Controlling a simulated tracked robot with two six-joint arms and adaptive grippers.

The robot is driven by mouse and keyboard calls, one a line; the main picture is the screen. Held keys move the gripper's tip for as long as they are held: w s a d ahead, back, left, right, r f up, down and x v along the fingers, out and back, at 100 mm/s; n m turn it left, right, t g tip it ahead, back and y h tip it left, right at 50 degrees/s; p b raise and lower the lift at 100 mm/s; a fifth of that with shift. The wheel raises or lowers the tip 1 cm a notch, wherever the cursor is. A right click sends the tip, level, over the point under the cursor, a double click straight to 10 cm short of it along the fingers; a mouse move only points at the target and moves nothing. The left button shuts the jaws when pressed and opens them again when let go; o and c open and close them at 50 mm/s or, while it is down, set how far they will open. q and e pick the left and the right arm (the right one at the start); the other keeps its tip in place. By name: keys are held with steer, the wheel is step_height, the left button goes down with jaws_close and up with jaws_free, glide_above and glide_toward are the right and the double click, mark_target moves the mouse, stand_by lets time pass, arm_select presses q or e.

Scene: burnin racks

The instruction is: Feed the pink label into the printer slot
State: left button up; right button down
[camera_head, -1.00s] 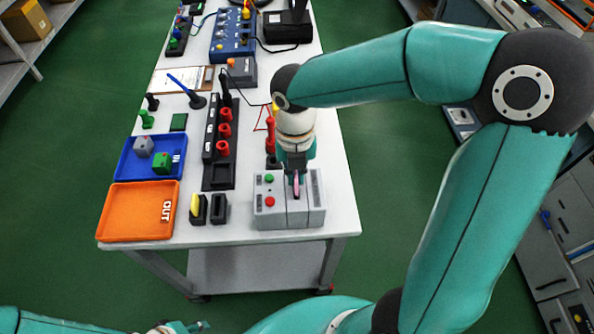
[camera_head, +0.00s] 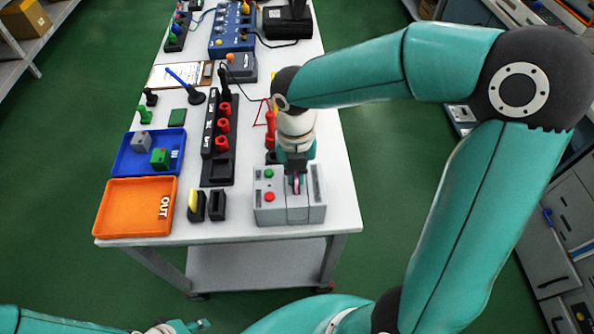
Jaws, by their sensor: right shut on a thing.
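The grey printer (camera_head: 270,207) stands at the front right of the white table, with a green and a red button on its left part. My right gripper (camera_head: 296,177) points down over the middle of the printer and is shut on the pink label (camera_head: 296,187). Only a short pink piece shows under the fingers, at the printer's top. The slot itself is hidden, and I cannot tell how deep the label sits in it. My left gripper (camera_head: 188,327) is at the bottom edge, away from the table, too small and cut off to judge.
Left of the printer are two small black holders (camera_head: 217,205), one with a yellow piece. An orange OUT tray (camera_head: 130,208), a blue tray (camera_head: 128,165) with two cubes, and a black rack (camera_head: 218,170) with red parts lie farther left. Red tools stand behind the printer.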

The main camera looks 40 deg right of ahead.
steer(key=shift+f+b, duration=0.55)
steer(key=shift+f, duration=0.25)
steer(key=c, duration=1.2)
jaws_free()
step_height(320, 180, up, 12)
steer(key=shift+f, duration=0.1)
